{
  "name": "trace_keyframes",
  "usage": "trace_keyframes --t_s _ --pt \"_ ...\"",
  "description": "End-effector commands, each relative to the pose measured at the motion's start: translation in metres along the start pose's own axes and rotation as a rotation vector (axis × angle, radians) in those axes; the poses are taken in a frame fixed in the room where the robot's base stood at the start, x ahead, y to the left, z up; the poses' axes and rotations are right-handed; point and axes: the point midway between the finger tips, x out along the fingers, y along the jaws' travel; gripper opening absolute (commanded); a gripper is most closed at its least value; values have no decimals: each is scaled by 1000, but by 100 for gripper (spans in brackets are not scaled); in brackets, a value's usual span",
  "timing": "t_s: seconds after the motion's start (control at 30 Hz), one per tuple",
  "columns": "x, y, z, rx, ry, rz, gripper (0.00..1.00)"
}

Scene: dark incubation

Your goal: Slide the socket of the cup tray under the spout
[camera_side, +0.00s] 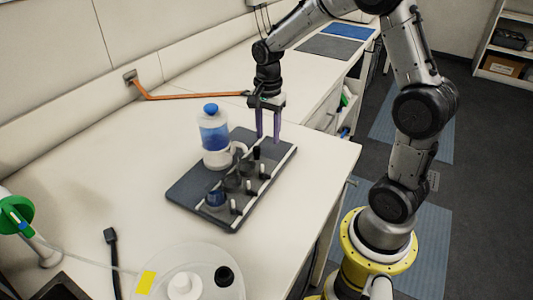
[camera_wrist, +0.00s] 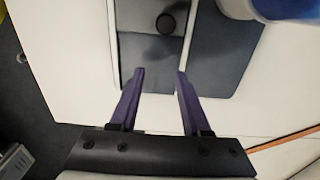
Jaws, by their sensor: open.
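A dark board (camera_side: 187,192) on the white bench carries a narrow dark cup tray (camera_wrist: 150,50) between light rails, with several upright posts. A small blue cup (camera_side: 216,198) sits at its near end. A white dispenser (camera_side: 216,158) with a blue-filled bottle (camera_side: 213,133) stands beside the tray; its grey spout (camera_side: 238,150) reaches over the tray. Cup and sockets under the spout are hard to tell apart. My gripper (camera_side: 268,137) points down over the tray's far end, its purple fingers open and empty. In the wrist view, the fingers (camera_wrist: 160,74) lie short of a black knob (camera_wrist: 166,23).
An orange arm or strap (camera_side: 190,96) runs from the wall behind my gripper. The bench right of the board is clear.

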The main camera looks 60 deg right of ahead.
Motion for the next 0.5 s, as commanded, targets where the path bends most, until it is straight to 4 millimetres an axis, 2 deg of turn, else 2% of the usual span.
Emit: trace_keyframes --t_s 0.5 --pt "-37 -1 0 0 1 -3 48"
